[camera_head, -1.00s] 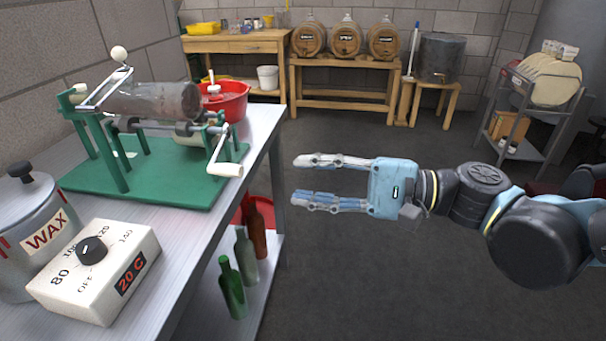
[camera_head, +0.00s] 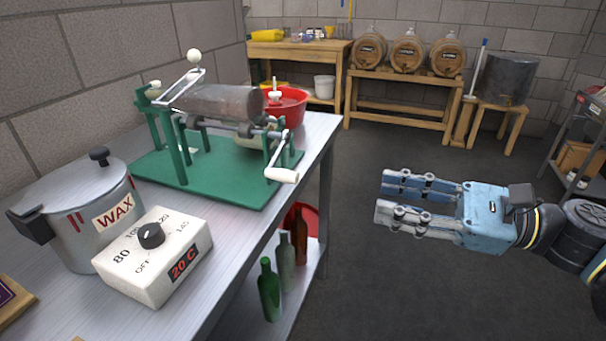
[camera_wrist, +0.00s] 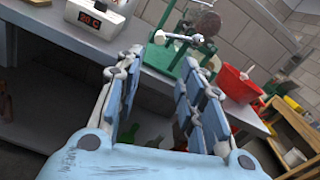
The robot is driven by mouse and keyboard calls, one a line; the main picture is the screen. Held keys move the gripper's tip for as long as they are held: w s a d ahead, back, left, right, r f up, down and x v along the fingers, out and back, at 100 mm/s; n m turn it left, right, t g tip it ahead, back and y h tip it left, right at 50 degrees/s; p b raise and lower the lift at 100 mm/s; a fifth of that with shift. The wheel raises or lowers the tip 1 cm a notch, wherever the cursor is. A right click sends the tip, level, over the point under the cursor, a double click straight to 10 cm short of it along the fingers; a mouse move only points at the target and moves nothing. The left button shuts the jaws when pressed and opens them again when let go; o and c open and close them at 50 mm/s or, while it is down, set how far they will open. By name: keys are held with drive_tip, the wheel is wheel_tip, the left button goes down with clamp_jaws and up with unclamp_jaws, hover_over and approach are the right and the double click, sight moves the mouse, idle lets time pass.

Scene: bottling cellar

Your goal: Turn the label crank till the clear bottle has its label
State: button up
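The green label machine (camera_head: 213,179) stands on the metal bench and also shows in the wrist view (camera_wrist: 172,56). A clear bottle (camera_head: 218,103) lies sideways on its rollers; its end faces the wrist camera (camera_wrist: 207,22). I cannot make out a label on it. The crank (camera_head: 281,174), with a white handle, hangs at the machine's right front corner; the handle shows in the wrist view (camera_wrist: 160,38). My gripper (camera_head: 382,197) is open and empty, right of the bench and apart from the crank. Its spread fingers (camera_wrist: 163,65) point toward the machine.
A wax pot (camera_head: 80,212) and a white temperature box (camera_head: 155,262) sit on the bench's near part. A red bowl (camera_head: 292,106) is behind the machine. Bottles (camera_head: 269,290) stand on the lower shelf. Barrels (camera_head: 409,54) are at the back. The floor around my gripper is clear.

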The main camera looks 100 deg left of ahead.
sight(293, 173)
drive_tip(key=shift+m, duration=0.9)
drive_tip(key=x, duration=1.6)
drive_tip(key=shift+s+a, duration=0.1)
drive_tip(key=shift+s, duration=0.3)
clamp_jaws()
